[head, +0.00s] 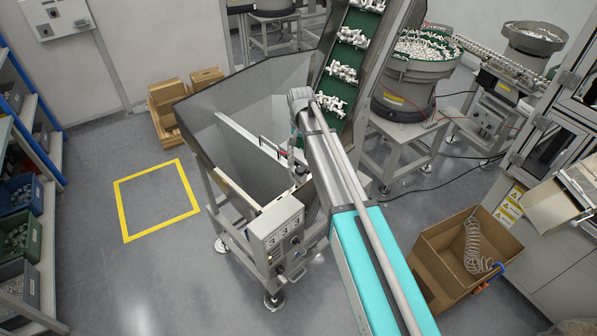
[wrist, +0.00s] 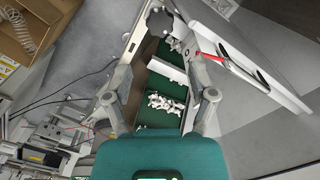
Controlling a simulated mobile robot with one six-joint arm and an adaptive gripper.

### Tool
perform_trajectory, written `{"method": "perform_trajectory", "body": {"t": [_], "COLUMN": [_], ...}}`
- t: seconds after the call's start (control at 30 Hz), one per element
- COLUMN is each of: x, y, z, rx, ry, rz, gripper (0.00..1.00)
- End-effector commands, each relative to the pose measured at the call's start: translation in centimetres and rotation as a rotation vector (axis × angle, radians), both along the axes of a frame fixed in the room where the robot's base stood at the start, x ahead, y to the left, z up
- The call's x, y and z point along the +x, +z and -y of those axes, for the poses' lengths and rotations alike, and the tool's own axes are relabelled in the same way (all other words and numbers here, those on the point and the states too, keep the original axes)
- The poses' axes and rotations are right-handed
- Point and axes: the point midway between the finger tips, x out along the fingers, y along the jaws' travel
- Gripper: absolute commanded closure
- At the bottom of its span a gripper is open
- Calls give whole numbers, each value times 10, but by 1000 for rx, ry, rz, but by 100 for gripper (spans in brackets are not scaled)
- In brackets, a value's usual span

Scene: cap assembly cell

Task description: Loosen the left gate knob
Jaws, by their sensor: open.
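A dark, lobed knob (wrist: 159,20) shows at the top middle of the wrist view, at the upper end of the green cleated belt. It is the only knob I can make out there; I cannot tell whether it is the left one. My gripper (wrist: 160,68) is open, its two grey fingers spread wide. The knob lies beyond the fingertips, apart from them, and nothing is between the fingers but the view of the belt. In the head view my arm reaches over the grey hopper (head: 200,125), and its end is small and partly hidden there. The gate plate (head: 240,135) crosses the hopper.
The green cleated conveyor (head: 342,75) carries white parts up from the hopper. A control box (head: 277,230) is on the hopper's front. A cardboard box (head: 440,262) with a coiled hose stands right. A red-handled part (wrist: 212,56) lies near the right finger.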

Motion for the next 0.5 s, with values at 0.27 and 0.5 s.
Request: {"method": "perform_trajectory", "body": {"t": [0.27, 0.5], "x": [0, 0], "y": [-25, -43], "z": [0, 0], "rx": [0, 0], "ry": [0, 0], "rz": [0, 0], "gripper": [27, 27]}}
